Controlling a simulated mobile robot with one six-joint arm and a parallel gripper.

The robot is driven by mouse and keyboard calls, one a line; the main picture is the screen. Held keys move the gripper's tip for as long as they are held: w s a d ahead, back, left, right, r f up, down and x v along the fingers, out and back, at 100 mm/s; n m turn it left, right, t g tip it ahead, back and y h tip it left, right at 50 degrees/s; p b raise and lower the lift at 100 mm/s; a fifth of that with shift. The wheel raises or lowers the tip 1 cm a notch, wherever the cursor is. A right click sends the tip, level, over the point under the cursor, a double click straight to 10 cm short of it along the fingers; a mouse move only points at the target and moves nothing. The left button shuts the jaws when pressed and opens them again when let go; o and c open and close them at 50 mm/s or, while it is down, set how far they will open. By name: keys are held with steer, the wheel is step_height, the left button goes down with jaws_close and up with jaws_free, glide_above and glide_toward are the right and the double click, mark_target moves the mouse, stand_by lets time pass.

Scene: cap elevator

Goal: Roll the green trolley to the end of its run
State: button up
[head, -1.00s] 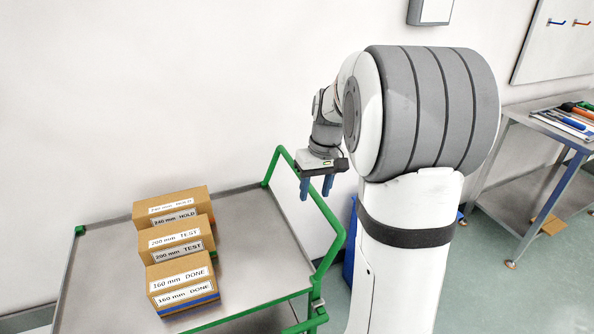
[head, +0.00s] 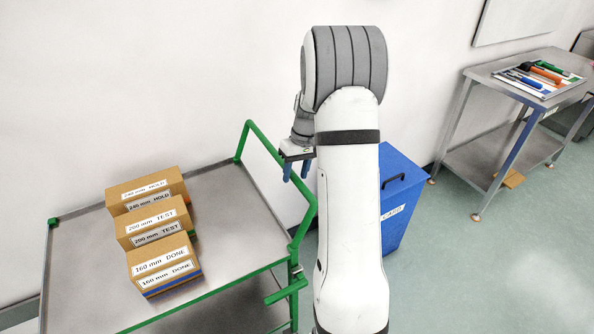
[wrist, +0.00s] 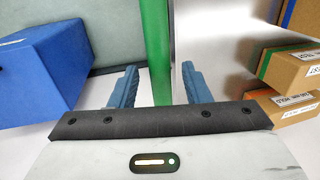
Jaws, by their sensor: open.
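The green trolley has a grey metal top (head: 225,215) and a green tubular handle (head: 268,145) at its right end. Several cardboard boxes stand on its top, labelled HOLD (head: 147,188), TEST (head: 153,222) and DONE (head: 163,264). My gripper (head: 295,173) points down at the handle, open and empty, its two blue fingers apart. In the wrist view the green handle bar (wrist: 156,45) runs between the two fingers of my gripper (wrist: 160,82). I cannot tell whether the fingers reach down to the bar. My arm hides part of the area right of the handle.
A blue lidded bin (head: 398,195) stands right of the trolley, and shows in the wrist view (wrist: 40,68). A metal bench (head: 478,92) with tools stands further right along the wall. The floor (head: 490,275) at the front right is clear.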

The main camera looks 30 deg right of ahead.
steer(key=shift+f, duration=0.1)
steer(key=shift+c, duration=0.5)
jaws_close()
steer(key=shift+d, duration=0.1)
